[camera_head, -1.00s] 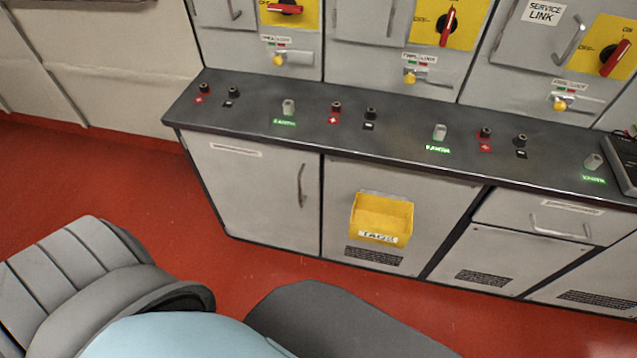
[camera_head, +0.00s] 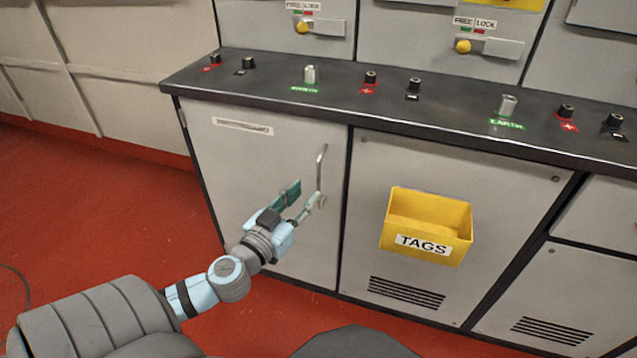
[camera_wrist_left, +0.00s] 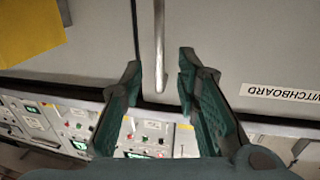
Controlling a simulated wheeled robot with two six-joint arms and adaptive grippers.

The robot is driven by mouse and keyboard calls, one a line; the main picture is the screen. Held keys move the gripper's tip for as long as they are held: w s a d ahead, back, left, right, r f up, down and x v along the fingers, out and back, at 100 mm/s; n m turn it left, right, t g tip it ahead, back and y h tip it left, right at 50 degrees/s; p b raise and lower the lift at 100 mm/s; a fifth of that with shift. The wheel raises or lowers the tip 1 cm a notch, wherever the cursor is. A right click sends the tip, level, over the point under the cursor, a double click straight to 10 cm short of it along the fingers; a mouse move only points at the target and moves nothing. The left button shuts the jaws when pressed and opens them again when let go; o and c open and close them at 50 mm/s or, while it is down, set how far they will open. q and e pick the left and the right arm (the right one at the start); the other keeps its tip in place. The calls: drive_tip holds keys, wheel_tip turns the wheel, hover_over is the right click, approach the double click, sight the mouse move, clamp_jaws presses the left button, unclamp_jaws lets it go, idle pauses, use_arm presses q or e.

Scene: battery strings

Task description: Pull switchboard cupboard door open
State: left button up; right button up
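The switchboard cupboard door (camera_head: 255,165) is a grey panel with a label strip near its top, and it looks closed. Its vertical metal handle (camera_head: 320,172) is near the door's right edge. My left gripper (camera_head: 306,200) is open in front of the door by the handle. In the left wrist view the handle (camera_wrist_left: 159,45) extends down between the spread fingers (camera_wrist_left: 158,78), with a visible gap on each side. I cannot tell whether either finger touches it. The label (camera_wrist_left: 282,93) reads partly "WITCHBOARD" there. My right gripper is out of view.
A yellow TAGS bin (camera_head: 425,228) is fixed to the panel right of the door and also shows in the left wrist view (camera_wrist_left: 30,30). The dark countertop (camera_head: 440,115) with terminals overhangs the door. Red floor (camera_head: 90,215) is free to the left.

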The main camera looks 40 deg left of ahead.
sight(317, 181)
use_arm(q)
drive_tip(key=w, duration=0.4)
drive_tip(key=w+a, duration=0.1)
drive_tip(key=w, duration=0.2)
drive_tip(key=shift+c, duration=0.6)
clamp_jaws()
